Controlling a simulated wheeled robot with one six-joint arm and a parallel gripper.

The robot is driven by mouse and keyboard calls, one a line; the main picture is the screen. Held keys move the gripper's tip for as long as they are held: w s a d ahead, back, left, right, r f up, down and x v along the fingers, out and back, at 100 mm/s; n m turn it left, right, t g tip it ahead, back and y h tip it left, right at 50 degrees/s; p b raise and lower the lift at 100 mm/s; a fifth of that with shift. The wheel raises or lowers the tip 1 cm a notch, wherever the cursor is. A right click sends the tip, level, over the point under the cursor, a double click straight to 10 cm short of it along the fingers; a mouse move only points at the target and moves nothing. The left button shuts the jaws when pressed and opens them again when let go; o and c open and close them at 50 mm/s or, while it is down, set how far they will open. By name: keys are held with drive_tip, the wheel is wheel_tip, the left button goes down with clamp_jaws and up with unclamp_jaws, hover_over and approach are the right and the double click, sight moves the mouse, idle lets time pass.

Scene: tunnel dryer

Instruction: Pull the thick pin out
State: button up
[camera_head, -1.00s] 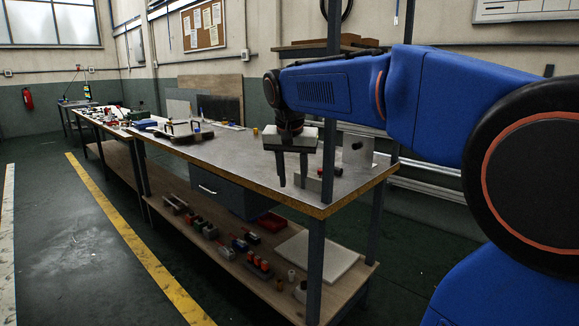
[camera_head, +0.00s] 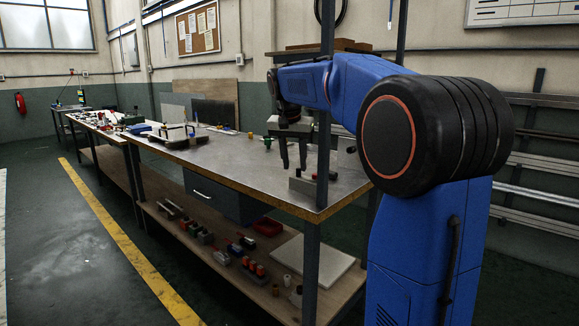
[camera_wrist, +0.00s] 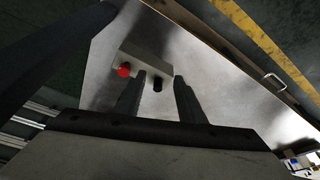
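A light grey block (camera_wrist: 150,61) stands on the bench and carries a red-headed pin (camera_wrist: 123,70) and a black-headed pin (camera_wrist: 157,84). I cannot tell which pin is the thicker. My gripper (camera_wrist: 161,78) is open and points down, with nothing held between its fingers. In the wrist view the black head shows between the two fingers; I cannot tell whether they touch it. In the head view my gripper (camera_head: 293,163) hangs close to the block (camera_head: 301,185) near the bench's right end, and a dark post partly hides the pins.
The metal-topped bench (camera_head: 220,155) has a dark post (camera_head: 325,110) close beside my gripper. Small yellow and green items (camera_head: 267,142) stand behind it. A tray-like fixture (camera_head: 172,139) lies farther left. The lower shelf (camera_head: 222,255) holds several small parts.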

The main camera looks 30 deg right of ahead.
sight(298, 169)
drive_tip(key=shift+w+d+f, duration=0.2)
drive_tip(key=shift+w+d, duration=0.4)
drive_tip(key=shift+d, duration=0.05)
drive_tip(key=shift+w+d+f, duration=0.2)
drive_tip(key=shift+w+d, duration=0.4)
drive_tip(key=shift+x, duration=1.05)
clamp_jaws()
